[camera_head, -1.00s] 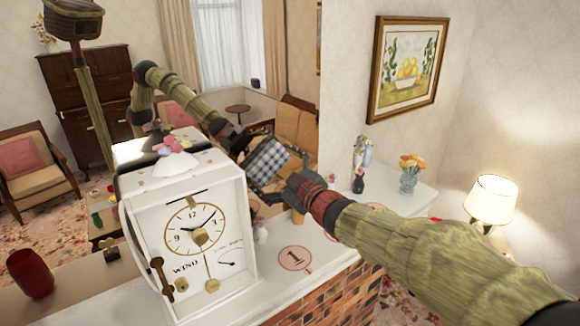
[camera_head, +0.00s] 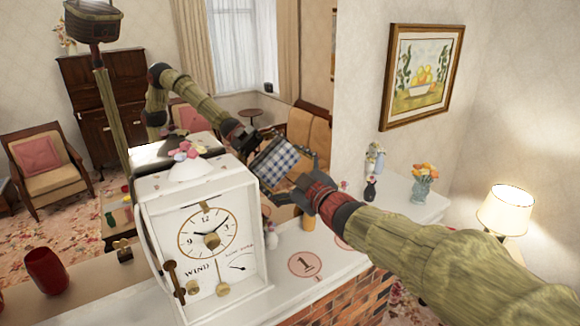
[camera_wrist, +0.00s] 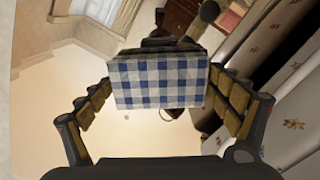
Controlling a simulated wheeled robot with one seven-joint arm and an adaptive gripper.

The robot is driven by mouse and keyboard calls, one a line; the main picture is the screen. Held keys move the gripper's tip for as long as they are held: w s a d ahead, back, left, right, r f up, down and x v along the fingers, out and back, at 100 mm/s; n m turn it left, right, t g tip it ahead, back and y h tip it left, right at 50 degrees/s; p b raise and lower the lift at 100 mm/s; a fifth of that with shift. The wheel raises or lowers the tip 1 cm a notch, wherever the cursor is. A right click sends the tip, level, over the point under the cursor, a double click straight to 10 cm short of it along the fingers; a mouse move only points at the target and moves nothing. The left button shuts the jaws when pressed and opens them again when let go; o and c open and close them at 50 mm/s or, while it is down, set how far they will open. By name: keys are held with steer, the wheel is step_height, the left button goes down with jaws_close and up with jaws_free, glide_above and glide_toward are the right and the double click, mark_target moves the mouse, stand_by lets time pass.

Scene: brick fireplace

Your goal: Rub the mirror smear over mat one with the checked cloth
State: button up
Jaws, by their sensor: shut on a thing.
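The blue-and-white checked cloth (camera_head: 274,160) is in my gripper (camera_head: 292,182), raised above the mantel beside the white clock. The wrist view shows the cloth (camera_wrist: 160,82) flat across between both fingers of my gripper (camera_wrist: 162,88). The large mirror (camera_head: 290,92) stands behind the mantel and reflects the room and my arm. The cloth is close to the glass; I cannot tell whether it touches. Mat one (camera_head: 305,264), a pink disc marked 1, lies on the white mantel, below and right of the cloth. I cannot make out the smear.
A white clock (camera_head: 212,225) stands left of mat one, close to my gripper. A red cup (camera_head: 46,270) is farther left. Another pink mat (camera_head: 343,243) is partly hidden by my arm. Vases (camera_head: 423,188) stand at the mantel's right end, near a lit lamp (camera_head: 505,210).

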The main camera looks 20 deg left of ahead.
steer(key=w+d+p, duration=0.3)
steer(key=w+d, duration=0.4)
steer(key=w, duration=0.1)
steer(key=shift+w+p, duration=0.15)
steer(key=shift+p, duration=0.15)
stand_by(0.7)
steer(key=shift+s+a+f+b, duration=0.1)
steer(key=shift+s+a+b, duration=0.85)
steer(key=shift+s+a, duration=0.5)
steer(key=shift+s+a+r+b, duration=0.1)
steer(key=shift+s+a+b, duration=0.95)
steer(key=shift+s, duration=0.6)
steer(key=shift+s+a+f+b, duration=0.1)
steer(key=shift+s+a+b, duration=0.75)
steer(key=shift+s+a, duration=0.65)
steer(key=shift+d, duration=0.15)
steer(key=shift+s+d, duration=0.35)
steer(key=shift+d, duration=0.1)
steer(key=shift+v, duration=2.45)
